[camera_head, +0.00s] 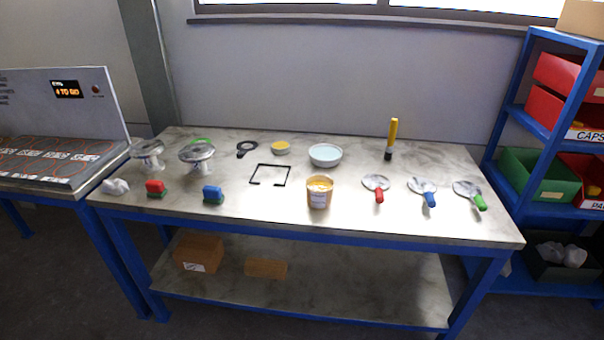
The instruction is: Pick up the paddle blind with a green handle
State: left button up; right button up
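The paddle blind with a green handle (469,191) lies at the right end of the workbench top. Its round grey metal disc points to the back left and its green handle (480,202) points to the front right. A paddle blind with a blue handle (424,188) lies just left of it, and one with a red handle (376,185) lies further left. All three lie apart from each other. Neither of my grippers shows in the head view.
The workbench (420,225) also carries an orange-labelled tub (319,193), a pale blue bowl (325,155), a yellow-handled tool (391,138) standing upright, a black square outline (270,175), and flanged pieces (197,153) at left. A blue shelf rack (510,125) with bins stands right.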

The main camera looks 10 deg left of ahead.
aim_at(470, 190)
jog(key=i+l+u, duration=0.1)
jog(key=l+u, duration=0.35)
jog(key=i+l+u, duration=0.1)
jog(key=l+u, duration=0.35)
jog(key=k+l+u, duration=0.1)
jog(key=l+u, duration=0.2)
jog(key=l, duration=1.75)
